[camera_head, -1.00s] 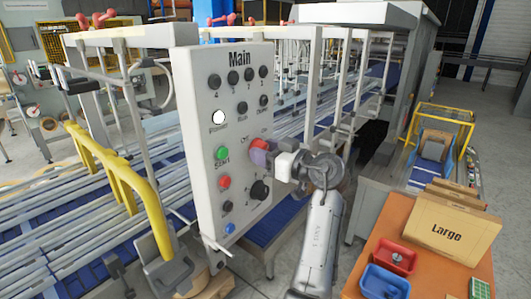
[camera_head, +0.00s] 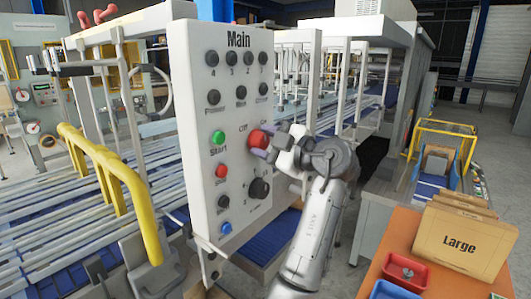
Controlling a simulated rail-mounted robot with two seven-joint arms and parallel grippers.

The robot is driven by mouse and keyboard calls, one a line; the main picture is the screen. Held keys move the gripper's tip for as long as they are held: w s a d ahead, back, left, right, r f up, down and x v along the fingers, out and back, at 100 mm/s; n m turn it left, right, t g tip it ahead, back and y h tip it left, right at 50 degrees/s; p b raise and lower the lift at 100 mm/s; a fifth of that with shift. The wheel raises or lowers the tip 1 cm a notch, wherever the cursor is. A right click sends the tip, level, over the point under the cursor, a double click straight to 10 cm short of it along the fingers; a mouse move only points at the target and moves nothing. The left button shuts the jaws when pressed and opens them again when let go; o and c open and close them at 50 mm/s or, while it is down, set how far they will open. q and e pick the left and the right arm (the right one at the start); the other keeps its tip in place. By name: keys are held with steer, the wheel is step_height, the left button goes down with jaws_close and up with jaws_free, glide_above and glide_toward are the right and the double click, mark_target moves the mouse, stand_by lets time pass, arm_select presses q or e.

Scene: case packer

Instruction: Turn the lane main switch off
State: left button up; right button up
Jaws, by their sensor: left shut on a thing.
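The white panel labelled Main (camera_head: 195,130) stands in front of the conveyor lanes. The red main switch knob (camera_head: 257,138) sits at its right side, between markings that read Off and, in part, On. My left gripper (camera_head: 268,146) is at the knob, its purple fingertips shut on it; the fingers hide the knob's right part. The Power lamp (camera_head: 214,97) at the panel's left is dark. My right gripper is not in view.
A green Start button (camera_head: 218,137), a red button (camera_head: 222,171) and a black rotary knob (camera_head: 259,188) are close to the switch. A yellow guard rail (camera_head: 140,205) stands left. An orange table (camera_head: 400,238) with a Large carton (camera_head: 458,240) and red bin (camera_head: 403,273) is right.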

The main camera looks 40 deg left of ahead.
arm_select(q)
steer(key=n+b, duration=0.2)
steer(key=n, duration=0.2)
steer(key=shift+n+b, duration=0.4)
steer(key=shift+n, duration=1.5)
steer(key=o, duration=0.9)
steer(key=d, duration=1.3)
steer(key=shift+w+d, duration=0.25)
steer(key=shift+d, duration=0.15)
